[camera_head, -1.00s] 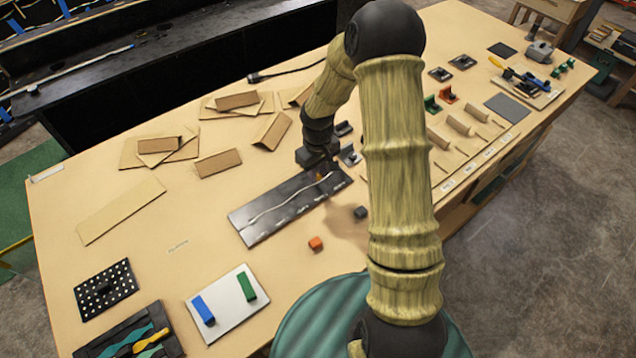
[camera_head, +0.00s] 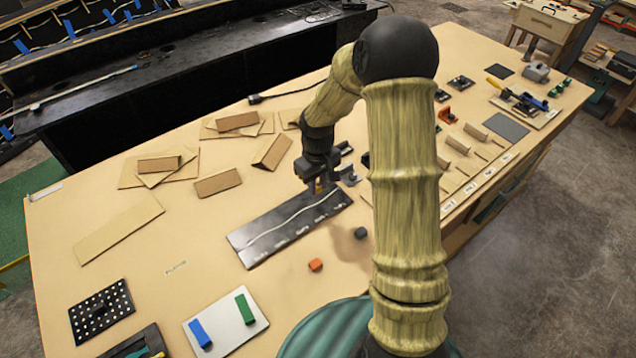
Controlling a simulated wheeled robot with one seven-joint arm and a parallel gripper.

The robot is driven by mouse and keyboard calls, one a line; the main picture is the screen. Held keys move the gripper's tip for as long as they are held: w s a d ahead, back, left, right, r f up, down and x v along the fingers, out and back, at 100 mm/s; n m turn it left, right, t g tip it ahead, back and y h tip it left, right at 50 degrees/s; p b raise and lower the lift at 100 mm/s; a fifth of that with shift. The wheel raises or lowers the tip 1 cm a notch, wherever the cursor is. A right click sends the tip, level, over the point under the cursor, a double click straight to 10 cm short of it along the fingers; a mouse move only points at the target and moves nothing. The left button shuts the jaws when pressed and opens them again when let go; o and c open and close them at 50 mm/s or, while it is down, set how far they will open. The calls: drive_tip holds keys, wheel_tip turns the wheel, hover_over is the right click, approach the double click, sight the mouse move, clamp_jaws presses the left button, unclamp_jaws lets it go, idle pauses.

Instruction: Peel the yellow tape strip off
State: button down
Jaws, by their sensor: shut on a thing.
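A dark panel (camera_head: 265,246) lies on the table near the middle of the view, with a wavy whitish line (camera_head: 290,222) along it and small white labels on its near side. My gripper (camera_head: 318,187) points down over the far right end of the panel. It is shut on a small orange-yellow bit, apparently the yellow tape strip (camera_head: 318,184), of which very little shows. I cannot tell whether the strip still touches the panel. No other part of the strip can be made out.
An orange block (camera_head: 315,265) and a dark grey block (camera_head: 361,233) lie close in front of the panel. Dark clips (camera_head: 349,175) stand just right of my gripper. Cardboard pieces (camera_head: 217,184) lie behind left. A white board (camera_head: 225,326) holds blue and green blocks.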

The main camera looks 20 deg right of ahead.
drive_tip(key=shift+r+p, duration=1.4)
drive_tip(key=shift+r, duration=0.5)
drive_tip(key=shift+f, duration=0.1)
